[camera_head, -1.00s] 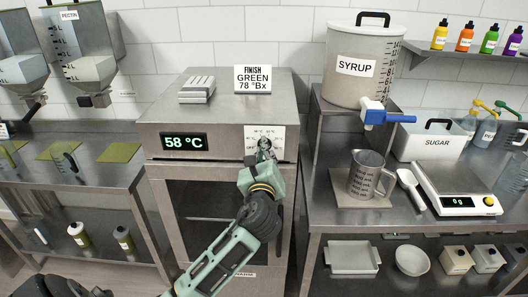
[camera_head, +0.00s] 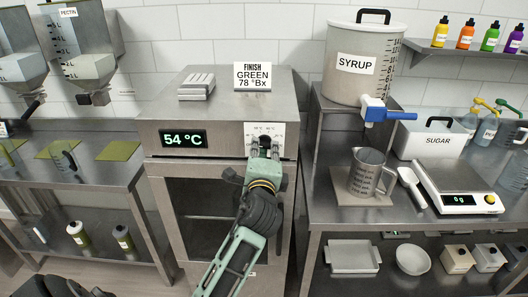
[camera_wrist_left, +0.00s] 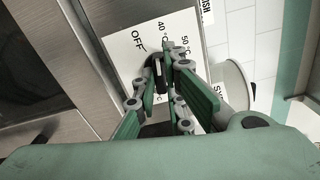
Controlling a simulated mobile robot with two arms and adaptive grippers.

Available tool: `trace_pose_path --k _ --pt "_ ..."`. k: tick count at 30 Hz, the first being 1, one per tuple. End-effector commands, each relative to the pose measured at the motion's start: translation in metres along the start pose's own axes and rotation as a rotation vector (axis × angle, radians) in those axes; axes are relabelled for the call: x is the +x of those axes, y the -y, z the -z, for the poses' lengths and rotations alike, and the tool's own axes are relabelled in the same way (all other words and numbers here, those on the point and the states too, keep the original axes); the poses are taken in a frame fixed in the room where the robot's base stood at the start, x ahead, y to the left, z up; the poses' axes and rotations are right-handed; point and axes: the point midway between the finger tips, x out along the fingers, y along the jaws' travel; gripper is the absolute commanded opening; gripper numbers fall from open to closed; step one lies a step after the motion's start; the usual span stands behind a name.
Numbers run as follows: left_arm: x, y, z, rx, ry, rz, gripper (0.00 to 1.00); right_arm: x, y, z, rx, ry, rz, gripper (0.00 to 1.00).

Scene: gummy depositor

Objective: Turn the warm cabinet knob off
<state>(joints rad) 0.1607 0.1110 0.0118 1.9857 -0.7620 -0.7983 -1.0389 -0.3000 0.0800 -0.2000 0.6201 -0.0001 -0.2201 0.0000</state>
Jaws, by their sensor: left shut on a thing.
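The warm cabinet (camera_head: 215,110) stands in the middle of the head view, its green display (camera_head: 183,139) reading 54 °C. A white dial plate (camera_head: 278,133) is on its front, right of the display. The left wrist view shows this plate with OFF, 40 °C and 50 °C marks. The dark knob (camera_wrist_left: 157,72) sits there between my fingers, partly hidden; its exact setting is hard to read. My left gripper (camera_head: 263,150) is shut on the knob, and its fingers also show in the left wrist view (camera_wrist_left: 159,86). My right gripper is not in view.
A steel table on the right holds a measuring jug (camera_head: 367,172), a scoop (camera_head: 412,187) and a scale (camera_head: 455,188). The syrup tank (camera_head: 350,85) with its blue-handled tap stands on a raised shelf. Finished-sign card (camera_head: 253,76) stands on the cabinet.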

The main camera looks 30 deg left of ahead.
Motion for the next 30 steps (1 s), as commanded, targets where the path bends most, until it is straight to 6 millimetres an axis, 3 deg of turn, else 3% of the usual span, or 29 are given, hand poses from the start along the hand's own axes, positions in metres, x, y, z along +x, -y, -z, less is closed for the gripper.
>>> trace_pose_path --k 15,30 --pt "0.0 -0.003 0.001 -0.432 0.0 -0.005 0.0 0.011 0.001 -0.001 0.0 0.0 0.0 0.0" --pt "0.0 -0.003 0.001 -0.585 0.001 -0.006 0.0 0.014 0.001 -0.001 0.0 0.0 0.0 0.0"
